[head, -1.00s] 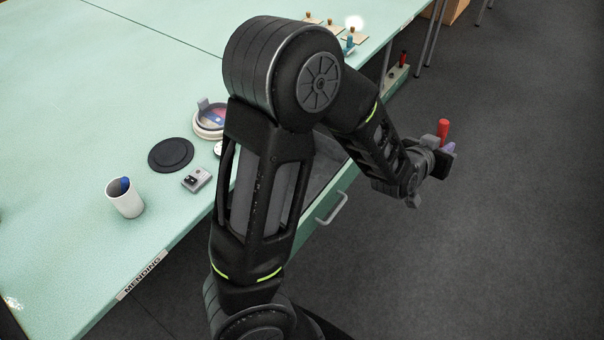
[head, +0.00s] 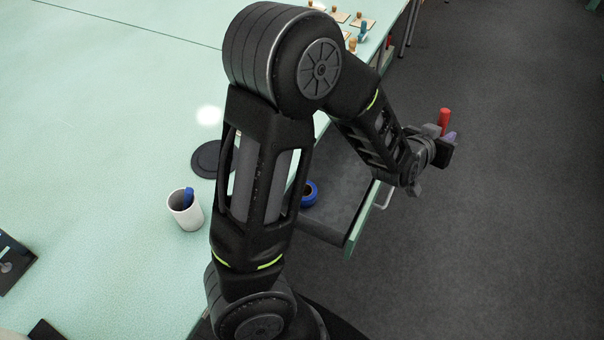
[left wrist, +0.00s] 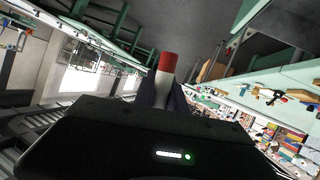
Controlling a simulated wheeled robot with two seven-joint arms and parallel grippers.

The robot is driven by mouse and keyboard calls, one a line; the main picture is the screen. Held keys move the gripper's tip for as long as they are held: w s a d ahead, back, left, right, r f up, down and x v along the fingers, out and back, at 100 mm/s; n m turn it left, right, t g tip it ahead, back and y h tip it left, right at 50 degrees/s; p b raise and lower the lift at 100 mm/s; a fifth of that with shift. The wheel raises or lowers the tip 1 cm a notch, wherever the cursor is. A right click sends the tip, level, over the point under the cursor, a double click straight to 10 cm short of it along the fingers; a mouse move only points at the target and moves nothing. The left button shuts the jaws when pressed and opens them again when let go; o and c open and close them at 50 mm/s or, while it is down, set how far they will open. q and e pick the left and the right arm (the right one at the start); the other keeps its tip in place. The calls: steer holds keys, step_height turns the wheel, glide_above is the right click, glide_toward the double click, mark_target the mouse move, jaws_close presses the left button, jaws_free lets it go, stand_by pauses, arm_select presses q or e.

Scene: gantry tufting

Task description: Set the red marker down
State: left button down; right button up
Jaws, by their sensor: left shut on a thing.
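The red marker (head: 444,117) stands upright in my left gripper (head: 446,140), its red end sticking up above the fingers. My left gripper is shut on it and holds it out over the dark floor, to the right of the table. In the left wrist view the marker (left wrist: 167,64) shows a red end and a pale body between the fingertips (left wrist: 160,92). Its lower part is hidden by the gripper. My right gripper is not in view.
The pale green table (head: 110,130) fills the left. An open drawer (head: 335,185) with a blue roll (head: 309,193) juts out behind my arm. A white cup (head: 186,212) with something blue and a dark disc (head: 205,160) are on the table. Small wooden-based pieces (head: 357,20) stand at the far edge.

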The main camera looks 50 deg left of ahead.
arm_select(q)
steer(key=shift+w+d, duration=0.15)
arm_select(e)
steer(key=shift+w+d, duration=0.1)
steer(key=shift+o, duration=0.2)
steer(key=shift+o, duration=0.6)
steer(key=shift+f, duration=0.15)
arm_select(q)
steer(key=w+a+f+y+b, duration=0.1)
steer(key=a+f+b, duration=0.4)
steer(key=a, duration=0.4)
steer(key=w+a+f+n+y+b, duration=0.1)
steer(key=w+a+f+y+b, duration=0.1)
steer(key=a+f+b, duration=0.4)
steer(key=w+a+f+y+b, duration=0.2)
steer(key=a+f+b, duration=0.4)
steer(key=a, duration=0.5)
steer(key=b, duration=0.2)
steer(key=shift+a+f+n+b, duration=0.15)
steer(key=shift+a+n+b, duration=0.15)
steer(key=shift+a+b, duration=0.1)
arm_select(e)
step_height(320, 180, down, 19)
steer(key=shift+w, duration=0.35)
arm_select(q)
steer(key=shift+d, duration=0.1)
step_height(320, 180, down, 6)
steer(key=shift+f, duration=0.15)
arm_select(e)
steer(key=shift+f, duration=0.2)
